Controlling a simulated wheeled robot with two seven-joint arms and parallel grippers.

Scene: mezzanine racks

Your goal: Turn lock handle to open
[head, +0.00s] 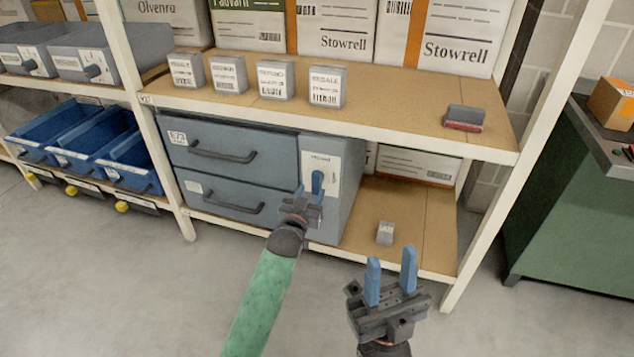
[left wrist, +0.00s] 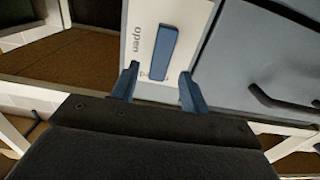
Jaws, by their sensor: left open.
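A blue lock handle (head: 317,182) is on a white plate (head: 331,158) at the right of a grey-blue drawer cabinet (head: 245,137). In the head view the handle looks close to upright. In the left wrist view the handle (left wrist: 164,50) lies ahead of the fingers, slightly tilted, with the word "open" beside it. My left gripper (head: 307,193) is just in front of the handle, open. In the left wrist view its two fingers (left wrist: 157,90) are on either side of the handle's near end; contact cannot be told. My right gripper (head: 391,278) is open and empty, lower right.
The shelf above the cabinet (head: 390,99) holds several small grey boxes (head: 275,80) and a dark red-edged block (head: 464,118). A small grey box (head: 385,232) sits on the lower shelf, right of the cabinet. A white rack post (head: 525,150) stands at the right.

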